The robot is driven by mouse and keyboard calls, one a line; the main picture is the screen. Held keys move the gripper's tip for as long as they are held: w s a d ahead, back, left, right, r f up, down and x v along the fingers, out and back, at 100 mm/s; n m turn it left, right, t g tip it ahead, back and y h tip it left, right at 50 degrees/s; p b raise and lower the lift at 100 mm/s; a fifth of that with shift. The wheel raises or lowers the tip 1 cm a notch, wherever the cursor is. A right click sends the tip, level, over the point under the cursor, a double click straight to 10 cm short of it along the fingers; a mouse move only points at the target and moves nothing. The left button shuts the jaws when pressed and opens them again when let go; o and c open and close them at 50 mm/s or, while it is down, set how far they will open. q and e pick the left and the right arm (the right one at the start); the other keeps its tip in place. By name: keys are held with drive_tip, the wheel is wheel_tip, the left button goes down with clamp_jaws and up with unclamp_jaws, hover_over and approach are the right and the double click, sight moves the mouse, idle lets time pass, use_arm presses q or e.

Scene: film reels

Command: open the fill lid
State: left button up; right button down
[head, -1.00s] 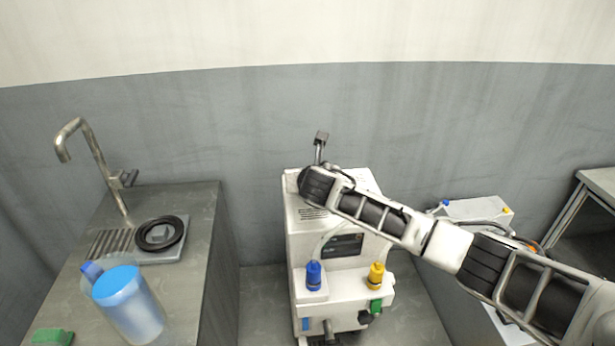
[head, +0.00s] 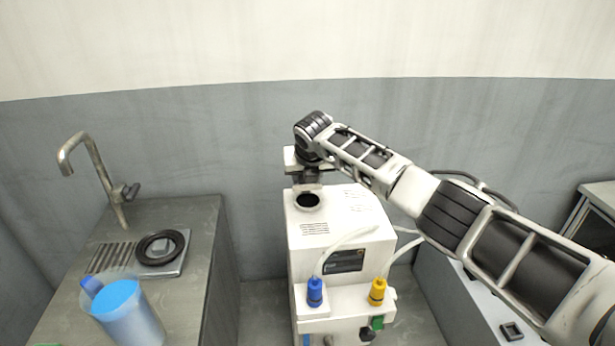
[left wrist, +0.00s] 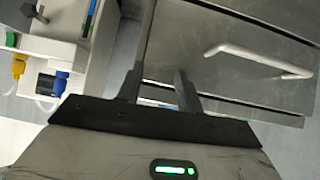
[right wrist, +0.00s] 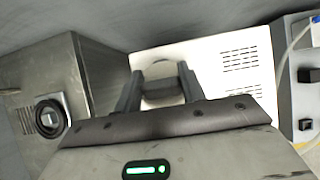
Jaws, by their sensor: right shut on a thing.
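The white machine (head: 335,235) stands in the middle of the head view. A round dark fill opening (head: 308,202) is uncovered in its top at the left. My right gripper (head: 307,178) is just above and behind that opening, pointing down. In the right wrist view its fingers (right wrist: 160,88) are shut on a small light grey piece, the fill lid (right wrist: 160,70). The gripper largely hides the lid, so I cannot tell its exact tilt. My left gripper (left wrist: 160,85) is open and empty, in front of a grey drawer front with a pale handle (left wrist: 258,58).
Blue (head: 314,292) and yellow (head: 377,292) fittings with pale hoses are on the machine's front. A gap separates counter and machine.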

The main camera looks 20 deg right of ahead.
idle(0.3)
drive_tip(key=c, duration=0.8)
unclamp_jaws()
drive_tip(key=shift+c, duration=0.2)
drive_tip(key=b+v, duration=0.1)
drive_tip(key=v, duration=1.5)
